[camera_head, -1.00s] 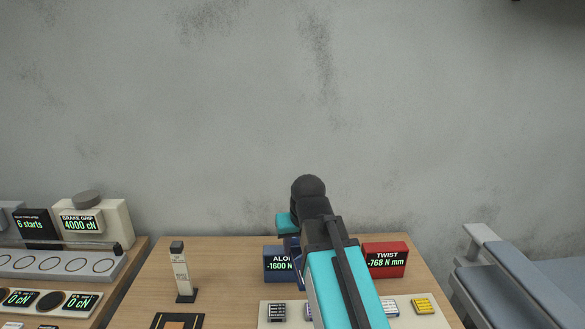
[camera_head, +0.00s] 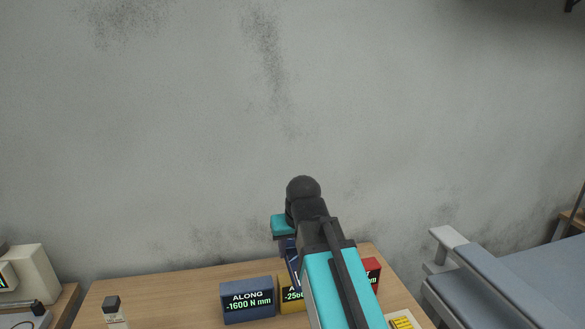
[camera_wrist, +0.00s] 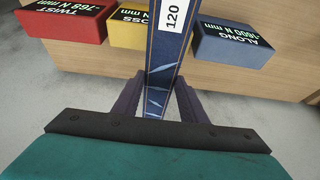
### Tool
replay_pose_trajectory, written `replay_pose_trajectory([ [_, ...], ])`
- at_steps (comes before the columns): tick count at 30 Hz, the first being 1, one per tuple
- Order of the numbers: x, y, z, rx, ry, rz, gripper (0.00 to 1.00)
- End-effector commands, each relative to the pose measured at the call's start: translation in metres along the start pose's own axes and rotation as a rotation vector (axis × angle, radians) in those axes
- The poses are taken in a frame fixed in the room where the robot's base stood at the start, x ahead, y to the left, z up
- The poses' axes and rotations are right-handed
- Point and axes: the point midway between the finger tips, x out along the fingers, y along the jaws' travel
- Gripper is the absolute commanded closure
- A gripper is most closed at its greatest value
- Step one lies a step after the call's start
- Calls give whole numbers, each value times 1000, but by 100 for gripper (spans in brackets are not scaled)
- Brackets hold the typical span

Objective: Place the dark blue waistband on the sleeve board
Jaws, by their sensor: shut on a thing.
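A dark blue waistband (camera_wrist: 160,70), a long strip with light stitching and a white "120" label (camera_wrist: 173,16), shows in the wrist view. My gripper (camera_wrist: 160,102) is shut on it, one finger on each side. The strip runs away from the fingers past the block fronts; its far end is out of frame. In the head view, a dark blue piece of it (camera_head: 291,252) shows beside my teal arm, which hides most of the gripper. A grey-blue padded surface with a pale frame (camera_head: 500,272) stands at the right; I cannot tell whether it is the sleeve board.
A blue "ALONG" block (camera_head: 247,301), a yellow block (camera_head: 291,295) and a red block (camera_head: 371,275) stand on the wooden table (camera_head: 180,285). My arm partly covers the yellow and red ones. A pale device (camera_head: 30,275) is at far left. A grey wall is behind.

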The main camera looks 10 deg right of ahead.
Motion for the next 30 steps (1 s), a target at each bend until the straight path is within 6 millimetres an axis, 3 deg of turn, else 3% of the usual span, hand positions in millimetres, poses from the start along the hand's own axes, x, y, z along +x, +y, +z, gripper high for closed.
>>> replay_pose_trajectory([
  [8, 0, -8, 0, -11, 0, -5, 88],
  [14, 1, 4, -3, -10, 0, -5, 88],
  [20, 2, 40, -9, -7, 0, -3, 88],
  [30, 3, 128, -13, -3, 0, -2, 88],
])
